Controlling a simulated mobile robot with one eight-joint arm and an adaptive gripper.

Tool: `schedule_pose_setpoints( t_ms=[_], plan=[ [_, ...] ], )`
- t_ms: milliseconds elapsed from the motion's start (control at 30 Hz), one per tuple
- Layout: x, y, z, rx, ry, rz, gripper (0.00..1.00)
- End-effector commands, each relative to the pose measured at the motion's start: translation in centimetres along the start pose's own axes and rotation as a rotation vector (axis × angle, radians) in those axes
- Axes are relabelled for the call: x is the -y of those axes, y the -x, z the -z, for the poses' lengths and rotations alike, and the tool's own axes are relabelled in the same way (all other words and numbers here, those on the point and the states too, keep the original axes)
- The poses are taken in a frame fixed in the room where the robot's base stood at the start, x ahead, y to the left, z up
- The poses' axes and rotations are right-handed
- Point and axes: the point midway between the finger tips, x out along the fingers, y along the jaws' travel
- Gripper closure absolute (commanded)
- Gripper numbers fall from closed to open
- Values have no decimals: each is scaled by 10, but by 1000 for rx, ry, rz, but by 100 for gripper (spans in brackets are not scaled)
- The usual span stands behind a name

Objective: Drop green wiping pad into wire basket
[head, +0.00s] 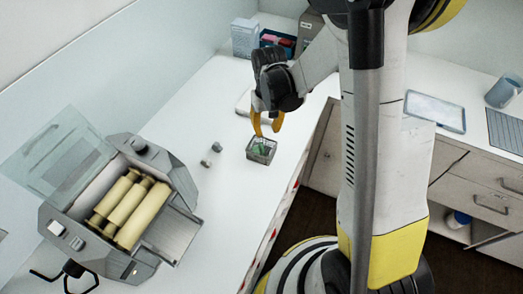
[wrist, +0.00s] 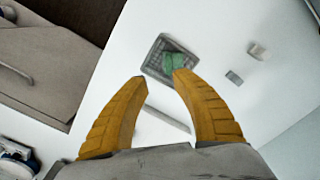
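The green wiping pad (head: 259,147) lies in the small grey wire basket (head: 270,158) on the white counter. In the wrist view the pad (wrist: 173,61) shows inside the basket (wrist: 153,64), towards one side, with the right fingertip just in front of its edge. My gripper (head: 266,127) is above the basket, pointing down. In the wrist view its yellow fingers (wrist: 162,78) are apart with nothing between them. I cannot tell whether a fingertip touches the pad.
Two small pieces (head: 211,154) stand on the counter left of the basket. A roller mill (head: 128,205) with cream rollers stands further left. Boxes (head: 245,37) stand at the back. The counter's front edge runs close by the basket's right side.

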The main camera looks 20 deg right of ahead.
Motion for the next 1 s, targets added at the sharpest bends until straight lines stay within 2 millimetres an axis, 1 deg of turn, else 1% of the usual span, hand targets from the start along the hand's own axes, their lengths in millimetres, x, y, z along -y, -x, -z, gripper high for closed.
schedule_pose_setpoints(
  t_ms=[67, 167, 267, 400, 500, 600, 700, 767, 1000],
  plan=[
    [0, 3, 0, 0, 0, 0, 68],
    [0, 15, 0, 0, 0, 0, 68],
    [0, 35, 0, 0, 0, 0, 68],
    [0, 67, 0, 0, 0, 0, 68],
    [0, 88, 0, 0, 0, 0, 68],
    [0, 104, 0, 0, 0, 0, 68],
    [0, 115, 0, 0, 0, 0, 68],
    [0, 118, 0, 0, 0, 0, 68],
    [0, 120, 0, 0, 0, 0, 68]
  ],
)
